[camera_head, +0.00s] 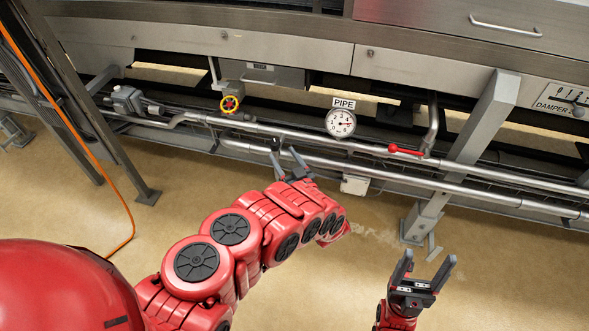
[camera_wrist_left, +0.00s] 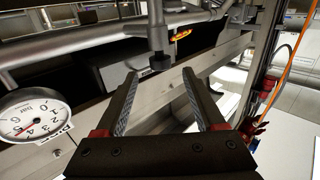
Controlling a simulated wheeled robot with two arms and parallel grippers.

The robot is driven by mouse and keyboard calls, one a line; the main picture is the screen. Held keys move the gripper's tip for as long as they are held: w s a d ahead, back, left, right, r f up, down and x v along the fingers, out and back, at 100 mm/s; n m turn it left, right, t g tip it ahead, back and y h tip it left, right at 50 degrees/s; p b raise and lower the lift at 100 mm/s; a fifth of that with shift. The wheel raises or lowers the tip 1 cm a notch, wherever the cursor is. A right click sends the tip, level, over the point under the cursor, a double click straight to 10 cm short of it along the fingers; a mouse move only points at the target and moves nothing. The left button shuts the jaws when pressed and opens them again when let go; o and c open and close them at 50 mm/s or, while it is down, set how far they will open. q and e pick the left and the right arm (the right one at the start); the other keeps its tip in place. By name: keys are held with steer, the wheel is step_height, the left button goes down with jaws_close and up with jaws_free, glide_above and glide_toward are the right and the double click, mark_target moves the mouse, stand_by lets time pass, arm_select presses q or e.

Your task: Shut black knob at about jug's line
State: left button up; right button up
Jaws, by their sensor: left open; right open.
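A small black knob (camera_wrist_left: 162,62) sits at the end of a grey metal stem from the pipe fitting in the left wrist view. In the head view it is small and hard to tell from my fingertips. My left gripper (camera_head: 286,153) is open at the lower pipe; in the left wrist view its fingers (camera_wrist_left: 158,76) point at the knob, which shows between and just past the tips. I cannot tell if they touch. My right gripper (camera_head: 427,262) is open and empty above the floor, well away from the pipes. No jug shows.
A round gauge (camera_head: 341,123) labelled PIPE is right of my left gripper. A grey support leg (camera_head: 461,160) stands at the right. An orange cable (camera_head: 110,189) hangs at the left. The front floor is clear.

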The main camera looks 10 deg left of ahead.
arm_select(q)
steer(key=p+v, duration=0.1)
steer(key=v, duration=0.6)
steer(key=shift+s, duration=0.2)
steer(key=shift+d, duration=0.15)
